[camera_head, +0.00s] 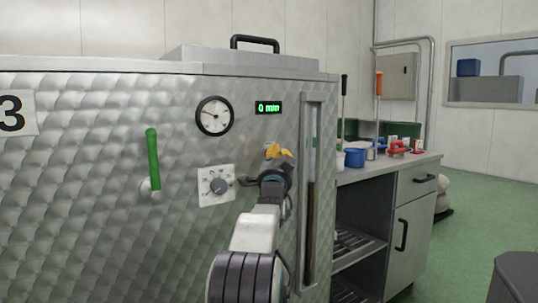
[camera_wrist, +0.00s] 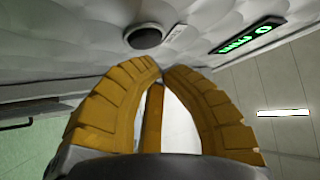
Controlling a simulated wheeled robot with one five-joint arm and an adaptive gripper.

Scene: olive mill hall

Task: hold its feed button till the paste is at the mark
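The steel machine (camera_head: 100,190) with a quilted front and a "3" plate stands before me. A dark round button (camera_wrist: 144,38) in a pale surround shows in the wrist view; in the head view my arm seems to hide it. My gripper (camera_head: 279,152) has yellow fingers, and its tips (camera_wrist: 162,66) meet with nothing between them. The tips appear just short of the button, not on it. A tall narrow sight window (camera_head: 312,190) is right of my gripper; it looks dark lower down, and I cannot make out a mark. A green-lit display (camera_head: 268,108) seems to read "0 min".
A round gauge (camera_head: 215,116), a dial knob (camera_head: 217,186) and a green lever (camera_head: 153,160) are on the panel left of my gripper. A workbench (camera_head: 413,190) with a blue pot (camera_head: 354,158) and other small items stands at right. Green floor (camera_head: 465,250) is open beyond it.

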